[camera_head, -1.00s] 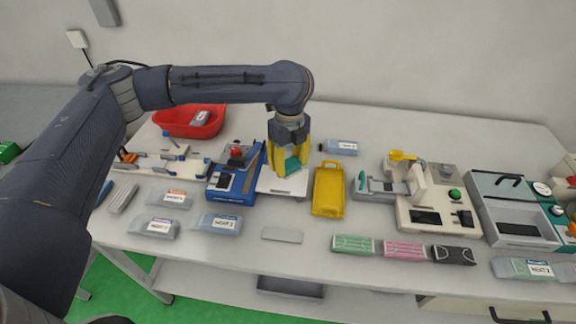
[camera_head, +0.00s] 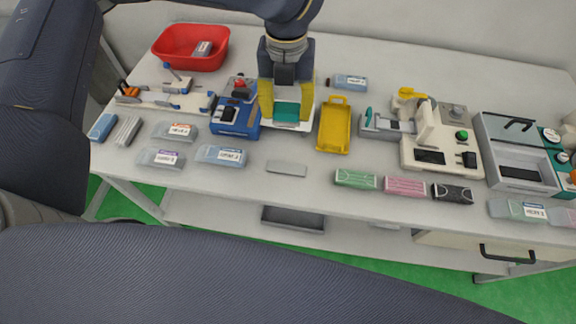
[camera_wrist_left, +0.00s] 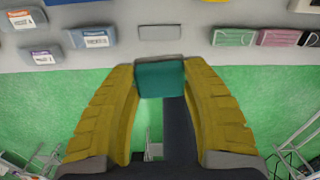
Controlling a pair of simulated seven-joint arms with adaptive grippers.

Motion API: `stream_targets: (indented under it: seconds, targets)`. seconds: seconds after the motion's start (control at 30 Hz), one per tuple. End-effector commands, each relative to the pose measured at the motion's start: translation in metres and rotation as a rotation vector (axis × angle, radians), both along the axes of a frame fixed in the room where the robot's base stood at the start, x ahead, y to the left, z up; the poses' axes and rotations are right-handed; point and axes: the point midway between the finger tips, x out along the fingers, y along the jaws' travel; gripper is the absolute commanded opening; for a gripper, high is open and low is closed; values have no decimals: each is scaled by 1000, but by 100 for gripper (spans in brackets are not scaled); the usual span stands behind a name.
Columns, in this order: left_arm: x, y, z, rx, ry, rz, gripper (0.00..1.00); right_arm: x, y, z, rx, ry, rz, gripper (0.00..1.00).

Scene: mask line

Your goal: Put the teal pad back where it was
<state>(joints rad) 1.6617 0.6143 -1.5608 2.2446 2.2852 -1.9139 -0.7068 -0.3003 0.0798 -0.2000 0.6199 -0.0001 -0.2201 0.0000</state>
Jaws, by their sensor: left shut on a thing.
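My left gripper (camera_head: 287,100) has two yellow fingers and is shut on the teal pad (camera_head: 287,112). In the head view it hangs in front of the white plate (camera_head: 291,126) beside the blue device (camera_head: 237,118). I cannot tell whether the pad touches the plate. In the left wrist view the teal pad (camera_wrist_left: 160,79) sits between the fingertips, with the table's front edge and green floor behind it. My right gripper is not in view.
A yellow tray (camera_head: 334,126) stands just right of the plate, and a labelled pouch (camera_head: 349,82) lies behind it. A red bin (camera_head: 190,48) is at the back left. Green (camera_head: 357,179), pink (camera_head: 406,187) and black (camera_head: 453,193) packs lie along the front. A flat grey piece (camera_head: 286,167) lies front centre.

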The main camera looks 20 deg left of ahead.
Motion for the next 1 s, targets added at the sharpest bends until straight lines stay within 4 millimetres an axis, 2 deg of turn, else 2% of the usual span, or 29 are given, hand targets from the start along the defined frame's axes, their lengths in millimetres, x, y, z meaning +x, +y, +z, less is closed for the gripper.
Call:
stream_targets:
  seconds: [0.03, 0.17, 0.27, 0.7, 1.0]
  targets:
    - [-5, 1, -1, 0, 0, -34, 16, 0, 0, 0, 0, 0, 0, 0]
    - [-6, 1, -8, 0, 2, -72, 16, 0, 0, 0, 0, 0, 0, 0]
    - [-6, 1, -23, -1, 5, -80, 16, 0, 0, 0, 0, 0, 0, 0]
    - [-6, 1, -106, -2, 5, -78, 16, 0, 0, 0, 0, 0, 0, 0]
    - [-6, 1, -151, -1, 2, -76, 16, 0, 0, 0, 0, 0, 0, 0]
